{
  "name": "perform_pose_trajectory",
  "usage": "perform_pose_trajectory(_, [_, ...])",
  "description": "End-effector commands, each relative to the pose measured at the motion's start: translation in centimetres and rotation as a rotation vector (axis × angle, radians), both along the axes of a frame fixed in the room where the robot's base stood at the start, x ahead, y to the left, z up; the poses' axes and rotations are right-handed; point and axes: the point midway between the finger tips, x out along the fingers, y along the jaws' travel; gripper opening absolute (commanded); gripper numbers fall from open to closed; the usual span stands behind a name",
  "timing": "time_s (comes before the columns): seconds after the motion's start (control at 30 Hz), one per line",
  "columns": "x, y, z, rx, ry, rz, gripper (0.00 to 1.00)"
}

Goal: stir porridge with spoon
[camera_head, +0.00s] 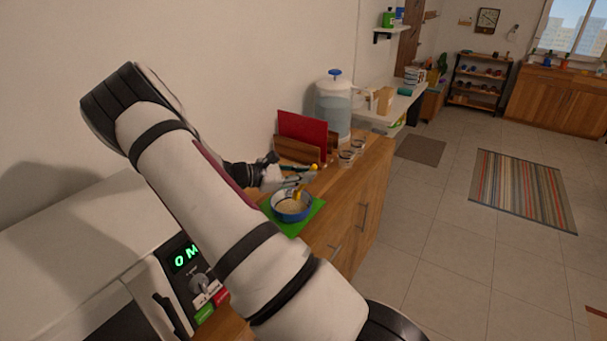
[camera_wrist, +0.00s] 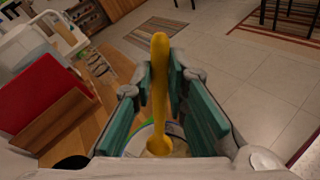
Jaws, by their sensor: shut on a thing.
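A blue bowl (camera_head: 292,213) with pale porridge (camera_head: 290,205) stands on a green mat (camera_head: 313,214) on the wooden counter. My gripper (camera_head: 297,184) is above the bowl and shut on a yellow spoon (camera_head: 299,194). In the wrist view the spoon (camera_wrist: 161,90) stands upright between the green finger pads of my gripper (camera_wrist: 168,95), handle end up. Its lower end is over or in the bowl (camera_wrist: 178,148), which is partly hidden by the fingers. I cannot tell whether the spoon tip touches the porridge.
A red board (camera_head: 302,134) in a wooden holder stands behind the bowl, near the wall. Glass jars (camera_head: 347,158) and a water dispenser (camera_head: 334,105) stand farther along the counter. A microwave (camera_head: 190,270) is at the near left. The floor to the right is open.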

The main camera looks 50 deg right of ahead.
Motion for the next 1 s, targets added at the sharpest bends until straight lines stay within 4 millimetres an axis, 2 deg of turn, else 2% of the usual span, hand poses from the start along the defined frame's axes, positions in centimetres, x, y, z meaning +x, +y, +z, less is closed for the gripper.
perform_pose_trajectory(0.17, [0.0, 0.0, 0.8, -0.001, -0.001, 0.001, 0.0])
perform_pose_trajectory(0.63, [-0.1, 0.0, 4.8, 0.0, 0.0, 0.0, 0.0])
perform_pose_trajectory(1.0, [0.0, 0.0, 5.0, 0.0, 0.0, 0.0, 0.0])
